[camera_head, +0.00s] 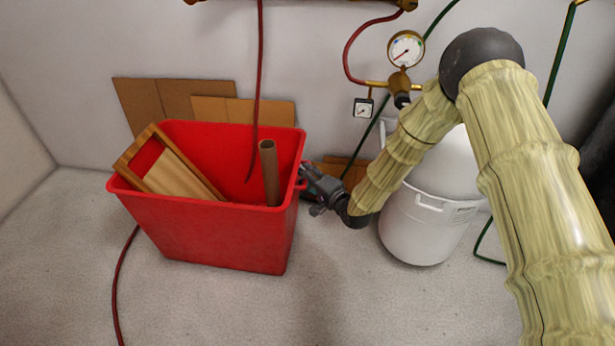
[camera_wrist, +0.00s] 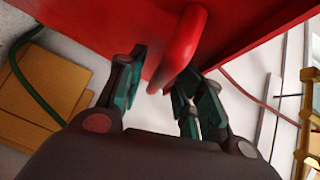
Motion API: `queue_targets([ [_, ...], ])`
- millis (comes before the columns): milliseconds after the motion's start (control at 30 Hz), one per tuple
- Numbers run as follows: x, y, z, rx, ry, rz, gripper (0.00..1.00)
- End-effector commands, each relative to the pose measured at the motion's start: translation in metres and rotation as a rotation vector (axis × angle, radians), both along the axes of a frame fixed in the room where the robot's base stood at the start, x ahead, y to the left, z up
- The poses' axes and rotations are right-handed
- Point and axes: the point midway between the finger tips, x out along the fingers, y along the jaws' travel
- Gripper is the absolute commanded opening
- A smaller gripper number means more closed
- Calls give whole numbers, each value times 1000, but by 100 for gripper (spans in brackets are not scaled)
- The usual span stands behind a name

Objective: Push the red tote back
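The red tote (camera_head: 215,235) stands upright on the floor near the back wall. It holds a wooden frame-like piece (camera_head: 165,165) and a brown tube (camera_head: 269,172). My gripper (camera_head: 304,178) is at the tote's right side, by its rim. The tote's red wall (camera_wrist: 85,15) fills the top of that view. The exact finger contact is partly hidden.
Cardboard sheets (camera_head: 170,98) lean on the wall behind the tote. A white lidded drum (camera_head: 420,225) stands to the right, near my arm. A red hose (camera_head: 260,70) hangs into the tote area; another (camera_head: 118,280) lies on the floor at left.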

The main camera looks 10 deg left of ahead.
Motion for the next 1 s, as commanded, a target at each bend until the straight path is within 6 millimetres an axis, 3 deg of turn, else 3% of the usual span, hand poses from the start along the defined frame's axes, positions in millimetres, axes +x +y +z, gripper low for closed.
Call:
queue_targets([
  [267, -5, -7, 1, 0, 1, -2, 35],
  [733, -62, -61, 12, 1, 3, -2, 35],
  [1000, -81, -80, 16, 1, 1, 0, 35],
])
